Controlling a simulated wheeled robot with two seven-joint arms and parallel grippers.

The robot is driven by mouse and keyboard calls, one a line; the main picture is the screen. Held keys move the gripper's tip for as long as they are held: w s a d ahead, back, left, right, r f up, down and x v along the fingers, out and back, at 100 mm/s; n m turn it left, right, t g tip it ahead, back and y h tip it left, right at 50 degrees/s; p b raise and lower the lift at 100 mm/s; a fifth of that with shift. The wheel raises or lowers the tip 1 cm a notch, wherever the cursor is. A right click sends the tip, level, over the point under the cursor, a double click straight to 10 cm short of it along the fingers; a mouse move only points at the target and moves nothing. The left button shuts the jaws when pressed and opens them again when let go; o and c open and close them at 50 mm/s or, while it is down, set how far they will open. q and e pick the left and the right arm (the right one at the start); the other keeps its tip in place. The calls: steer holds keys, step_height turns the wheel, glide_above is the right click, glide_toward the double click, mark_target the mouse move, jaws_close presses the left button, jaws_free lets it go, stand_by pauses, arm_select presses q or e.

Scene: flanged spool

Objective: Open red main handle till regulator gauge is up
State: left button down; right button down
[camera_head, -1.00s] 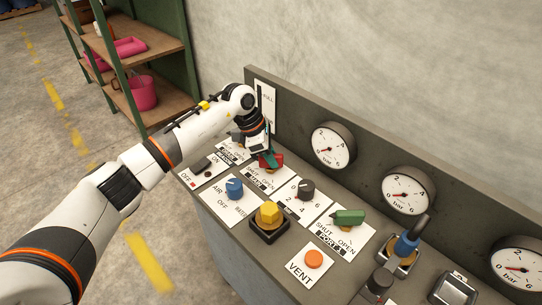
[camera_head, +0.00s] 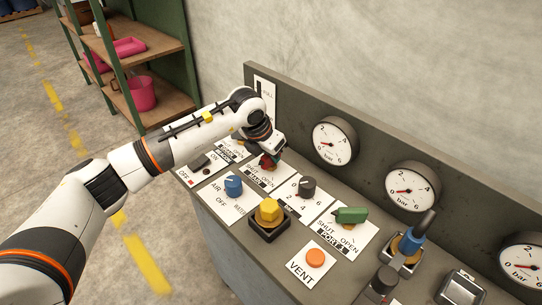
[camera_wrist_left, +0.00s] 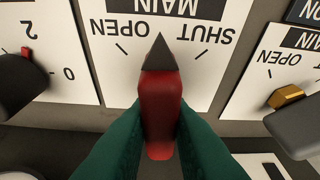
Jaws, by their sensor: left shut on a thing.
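The red main handle (camera_wrist_left: 160,105) stands between the green fingers of my left gripper (camera_wrist_left: 155,135), which is shut on it. Its dark tip points midway between the OPEN and SHUT marks of the MAIN plate (camera_wrist_left: 205,75), whose lettering is upside down in the wrist view. In the head view the red handle (camera_head: 268,161) is partly hidden under my left wrist. Three bar gauges are in view: the left gauge (camera_head: 334,143), the middle gauge (camera_head: 411,188) and the right gauge (camera_head: 525,263). Their needles sit low, near 0. My right gripper is not in view.
Near the red handle are a dark knob (camera_head: 303,187) with a numbered scale, a blue AIR knob (camera_head: 233,186), a yellow knob (camera_head: 268,213) and a green handle (camera_head: 350,215). An orange VENT button (camera_head: 315,258) and a blue lever valve (camera_head: 408,243) are at the right.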

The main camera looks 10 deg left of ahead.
arm_select(q)
steer(key=n+b, duration=0.1)
steer(key=n, duration=0.1)
steer(key=n+y+b, duration=0.1)
steer(key=n, duration=0.1)
steer(key=shift+n+t+y+b, duration=0.3)
steer(key=shift+n+y+b, duration=0.7)
steer(key=shift+n+b, duration=0.25)
steer(key=shift+n, duration=0.75)
steer(key=c, duration=1.3)
jaws_free()
steer(key=shift+c, duration=0.2)
steer(key=shift+r, duration=0.1)
steer(key=b+v, duration=0.1)
steer(key=v, duration=1.1)
